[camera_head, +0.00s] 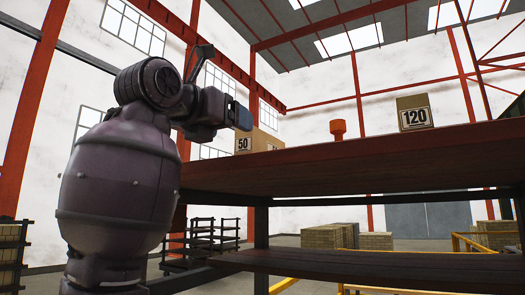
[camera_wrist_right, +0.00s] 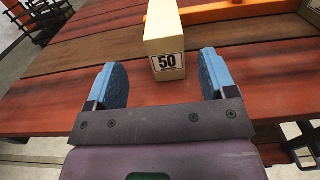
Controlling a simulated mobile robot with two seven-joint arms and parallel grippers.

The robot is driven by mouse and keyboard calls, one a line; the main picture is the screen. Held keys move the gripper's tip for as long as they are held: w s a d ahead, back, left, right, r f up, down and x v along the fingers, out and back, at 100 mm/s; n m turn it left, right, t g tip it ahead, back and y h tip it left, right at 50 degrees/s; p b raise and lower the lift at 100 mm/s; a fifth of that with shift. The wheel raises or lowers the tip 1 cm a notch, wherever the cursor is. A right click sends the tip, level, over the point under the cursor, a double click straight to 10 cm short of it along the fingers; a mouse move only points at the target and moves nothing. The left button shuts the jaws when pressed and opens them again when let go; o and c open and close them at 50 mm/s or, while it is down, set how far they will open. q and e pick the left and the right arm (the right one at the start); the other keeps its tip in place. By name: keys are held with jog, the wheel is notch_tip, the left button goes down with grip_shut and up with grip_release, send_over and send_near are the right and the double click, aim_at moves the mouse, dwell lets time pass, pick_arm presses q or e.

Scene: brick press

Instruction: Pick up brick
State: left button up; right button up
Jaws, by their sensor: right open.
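A tan brick marked 50 (camera_head: 258,141) sits on the upper reddish plank surface (camera_head: 350,165), near its left end in the head view. In the right wrist view the brick (camera_wrist_right: 163,35) points away from me, its labelled end facing my gripper. My right gripper (camera_head: 243,119) is at the brick's upper left in the head view. In the wrist view the gripper (camera_wrist_right: 162,75) is open, with one blue finger on each side of the brick's near end and gaps on both sides. I cannot tell the exact height between them. My left gripper is not in view.
A larger box marked 120 (camera_head: 414,112) and an orange object (camera_head: 338,129) stand on the same surface to the right. A lower shelf (camera_head: 390,265) runs beneath. An orange bar (camera_wrist_right: 240,10) lies beyond the brick in the wrist view. Dark racks (camera_head: 202,240) stand on the floor behind.

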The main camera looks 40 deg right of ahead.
aim_at(257, 140)
jog(key=p+x, duration=0.1)
jog(key=x, duration=0.2)
jog(key=p+x, duration=0.1)
jog(key=x, duration=0.3)
jog(key=shift+s+d+r, duration=0.1)
jog(key=shift+d+r, duration=0.05)
jog(key=shift+d, duration=0.3)
jog(key=shift+a, duration=0.1)
jog(key=c, duration=1)
